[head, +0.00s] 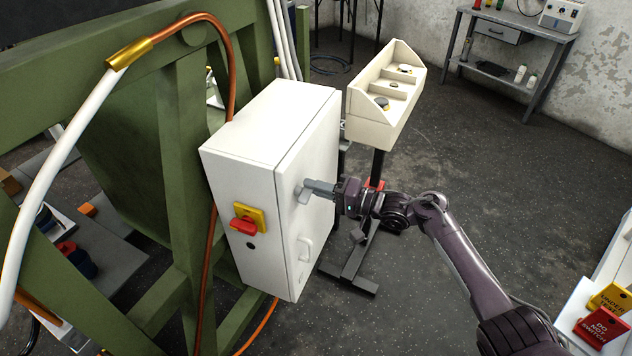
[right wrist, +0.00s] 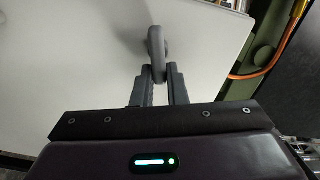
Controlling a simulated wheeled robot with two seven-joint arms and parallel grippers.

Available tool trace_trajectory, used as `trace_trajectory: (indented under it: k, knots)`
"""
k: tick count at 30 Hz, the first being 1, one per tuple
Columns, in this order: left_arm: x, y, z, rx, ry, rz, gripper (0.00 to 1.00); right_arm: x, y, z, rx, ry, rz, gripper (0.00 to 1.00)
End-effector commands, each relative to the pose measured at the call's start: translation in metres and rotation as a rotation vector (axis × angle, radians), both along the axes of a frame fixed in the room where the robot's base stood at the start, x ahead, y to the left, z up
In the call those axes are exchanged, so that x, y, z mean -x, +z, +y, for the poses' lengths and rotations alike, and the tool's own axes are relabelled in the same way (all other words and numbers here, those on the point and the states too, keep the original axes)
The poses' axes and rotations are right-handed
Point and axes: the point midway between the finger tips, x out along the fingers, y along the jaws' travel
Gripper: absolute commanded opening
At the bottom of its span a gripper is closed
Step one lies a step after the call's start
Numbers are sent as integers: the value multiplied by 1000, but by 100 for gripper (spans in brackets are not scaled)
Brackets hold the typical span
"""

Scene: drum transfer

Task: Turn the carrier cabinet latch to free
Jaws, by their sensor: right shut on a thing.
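The white carrier cabinet (head: 262,160) is mounted on the green frame, its door (head: 318,150) facing right and looking shut. The grey latch (head: 302,191) sits on the door near its front edge. It also shows in the right wrist view (right wrist: 157,47), standing out from the white door face. My right gripper (head: 318,187) reaches in from the right. In the right wrist view its fingers (right wrist: 155,78) are closed on the near end of the latch. My left gripper is not in view.
A red switch on a yellow plate (head: 246,222) is on the cabinet's front side. An orange hose (head: 203,270) runs beside the cabinet. Signs (head: 603,327) lie at the lower right.

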Motion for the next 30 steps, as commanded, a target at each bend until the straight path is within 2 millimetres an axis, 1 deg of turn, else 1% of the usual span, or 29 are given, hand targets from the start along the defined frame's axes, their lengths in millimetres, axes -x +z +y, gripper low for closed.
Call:
trace_trajectory:
  k: [1, 6, 12, 20, 30]
  knots:
    - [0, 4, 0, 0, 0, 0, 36, -1, 1, 0, -17, -1, 36, 0]
    - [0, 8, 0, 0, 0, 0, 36, -1, -1, 0, -64, -1, 141, 0]
    - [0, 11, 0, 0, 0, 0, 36, -1, -4, -1, -101, -1, 226, 0]
    - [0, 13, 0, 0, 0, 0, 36, -1, -6, -1, -123, -1, 276, 0]
    - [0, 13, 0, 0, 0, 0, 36, -1, -6, -1, -126, -1, 282, 0]
